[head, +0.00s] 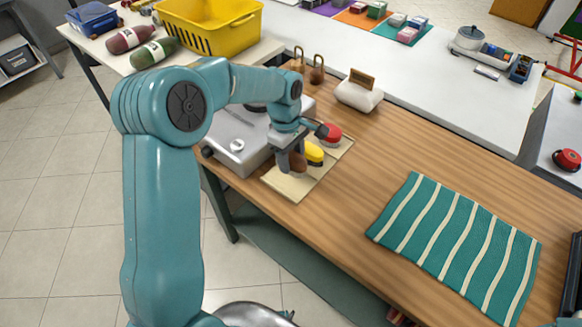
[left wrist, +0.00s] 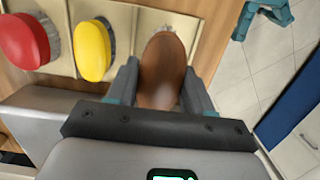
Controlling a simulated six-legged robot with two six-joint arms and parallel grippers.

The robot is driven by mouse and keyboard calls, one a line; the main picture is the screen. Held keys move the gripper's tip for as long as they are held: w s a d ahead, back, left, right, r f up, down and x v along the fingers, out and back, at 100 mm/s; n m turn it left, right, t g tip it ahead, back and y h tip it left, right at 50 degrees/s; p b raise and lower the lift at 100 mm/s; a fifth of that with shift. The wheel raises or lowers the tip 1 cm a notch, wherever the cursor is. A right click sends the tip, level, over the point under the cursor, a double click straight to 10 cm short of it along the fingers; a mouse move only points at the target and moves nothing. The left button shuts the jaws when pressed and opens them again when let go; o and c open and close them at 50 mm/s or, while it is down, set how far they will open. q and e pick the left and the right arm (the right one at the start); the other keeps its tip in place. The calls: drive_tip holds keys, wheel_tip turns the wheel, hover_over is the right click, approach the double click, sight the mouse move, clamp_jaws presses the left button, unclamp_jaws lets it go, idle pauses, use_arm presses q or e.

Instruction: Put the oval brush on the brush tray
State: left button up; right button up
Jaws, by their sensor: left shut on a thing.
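The brown oval brush (left wrist: 162,72) is between the two fingers of my left gripper (left wrist: 160,88), which is shut on it. In the head view the left gripper (head: 291,160) points down over the near end of the beige brush tray (head: 287,190), and part of the brown brush (head: 299,163) shows beside the fingers. The brush is over the end section of the tray (left wrist: 122,45), next to a yellow brush (left wrist: 92,50). I cannot tell whether it touches the tray. My right gripper is not in view.
A red brush (head: 330,133) and the yellow brush (head: 314,153) lie on the tray's other sections. A grey appliance (head: 238,140) stands close to its left. A striped teal cloth (head: 455,240) lies to the right, with bare wooden tabletop (head: 370,165) between.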

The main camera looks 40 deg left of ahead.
use_arm(q)
drive_tip(key=shift+a+f, duration=0.1)
drive_tip(key=shift+f, duration=2.3)
drive_tip(key=shift+f, duration=0.25)
drive_tip(key=o, duration=1.1)
drive_tip(key=shift+c, duration=0.2)
drive_tip(key=shift+r, duration=0.1)
drive_tip(key=r, duration=0.4)
drive_tip(key=a+r, duration=0.1)
drive_tip(key=r, duration=0.7)
drive_tip(key=shift+a+r, duration=0.15)
drive_tip(key=shift+a, duration=0.05)
